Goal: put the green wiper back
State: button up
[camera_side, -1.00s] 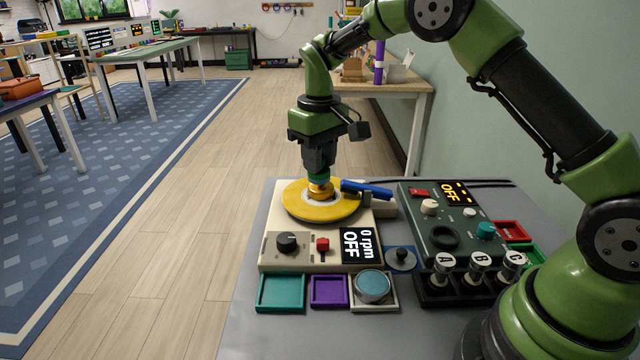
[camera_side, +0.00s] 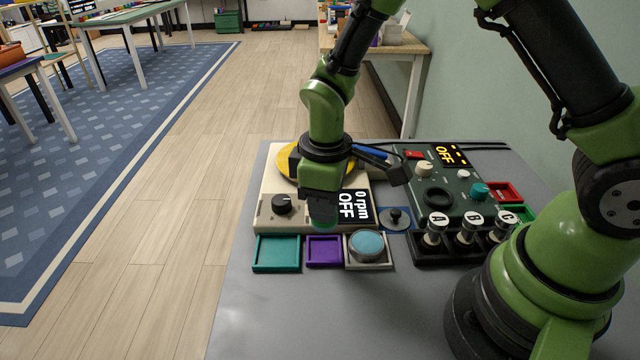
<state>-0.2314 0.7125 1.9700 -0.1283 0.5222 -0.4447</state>
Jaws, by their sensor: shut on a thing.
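My gripper (camera_side: 322,204) points down over the front of the cream turntable machine (camera_side: 268,213), just behind the purple tray in the picture. It is shut on the green wiper (camera_side: 322,224), of which only a small green part shows under the dark jaws. The rest of it is hidden by the gripper. A teal-green tray (camera_side: 277,268) stands empty in front of the machine. Beside it are an empty purple tray (camera_side: 323,265) and a pale tray (camera_side: 386,265) with a round blue-topped pad (camera_side: 368,246) in it.
The yellow disc (camera_side: 287,172) is partly behind my gripper. The display reads 0 rpm, OFF. At right stand a dark control box (camera_side: 455,207) and a rack (camera_side: 425,255) with stamps A, B, C. The front table is clear.

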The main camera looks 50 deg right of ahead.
jog(key=shift+f, duration=2.9)
jog(key=shift+f, duration=0.5)
jog(key=o, duration=0.9)
jog(key=shift+r, duration=3.55)
jog(key=shift+r, duration=0.2)
jog(key=s+d+r+m+t+y, duration=0.1)
jog(key=s+d+r+m+t, duration=0.2)
jog(key=r, duration=0.6)
jog(key=s+d+r+m+t, duration=0.15)
jog(key=s+r+m, duration=0.25)
jog(key=r, duration=0.5)
jog(key=s+r+m+t, duration=0.1)
jog(key=s, duration=0.1)
jog(key=s+r+m, duration=0.1)
jog(key=s, duration=0.2)
jog(key=s+r+m+t+y, duration=0.1)
jog(key=s, duration=0.2)
jog(key=shift+a+r+t, duration=0.1)
jog(key=shift+a+t, duration=0.05)
jog(key=shift+t, duration=0.2)
